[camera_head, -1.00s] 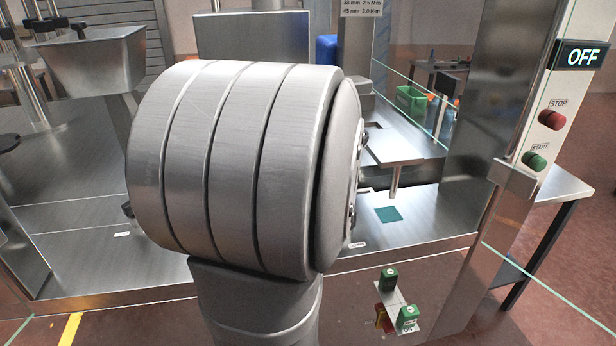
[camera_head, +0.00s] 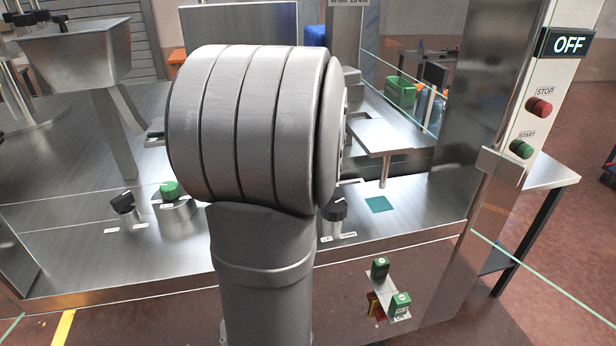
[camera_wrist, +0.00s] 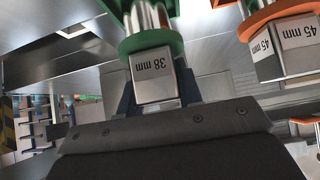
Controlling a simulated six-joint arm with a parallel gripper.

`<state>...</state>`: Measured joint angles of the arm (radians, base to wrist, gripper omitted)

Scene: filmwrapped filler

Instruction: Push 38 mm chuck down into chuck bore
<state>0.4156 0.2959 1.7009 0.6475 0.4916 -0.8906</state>
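In the wrist view the 38 mm chuck (camera_wrist: 152,88) shows as a metal block labelled "38 mm", with a green collar and metal rods beyond it. The two dark fingers of my gripper (camera_wrist: 158,92) stand close on either side of this block and appear shut on it. A second chuck, labelled 45 mm (camera_wrist: 279,52), has an orange collar and stands to the right, apart from my fingers. In the head view my own arm hides the gripper and both chucks. I cannot make out the chuck bore in either view.
The steel machine deck (camera_head: 75,265) carries a black knob (camera_head: 123,203), a green knob (camera_head: 169,191) and another black knob (camera_head: 334,209). A hopper (camera_head: 75,50) stands at the left. A post with an OFF display (camera_head: 569,43) and STOP and START buttons stands at the right.

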